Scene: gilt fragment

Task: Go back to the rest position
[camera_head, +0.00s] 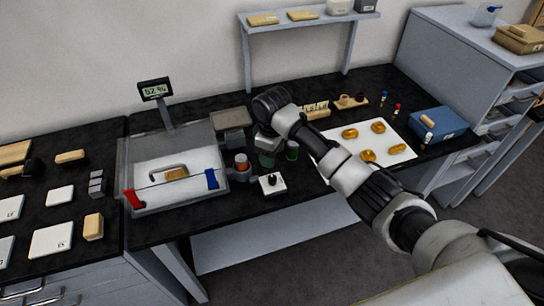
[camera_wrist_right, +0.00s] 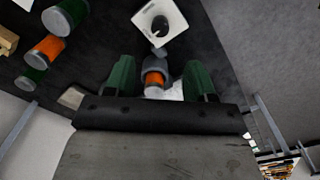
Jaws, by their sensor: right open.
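My right arm reaches in from the lower right in the head view, over the middle of the black bench. Its gripper (camera_head: 267,145) is above the bench, next to several small jars, and its fingers are hard to tell apart from the jars there. In the right wrist view the gripper (camera_wrist_right: 160,78) has its two green fingers apart. A small jar with an orange band (camera_wrist_right: 155,80) shows between them, but I cannot tell whether it is touched. My left gripper is not in view.
A glass-walled balance (camera_head: 150,205) with a display (camera_head: 154,90) stands left of the gripper. A white block with a black knob (camera_head: 272,184) lies in front. A white board (camera_head: 395,140) with gold pieces and a blue box (camera_head: 438,124) are right. A shelf (camera_head: 300,22) stands behind.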

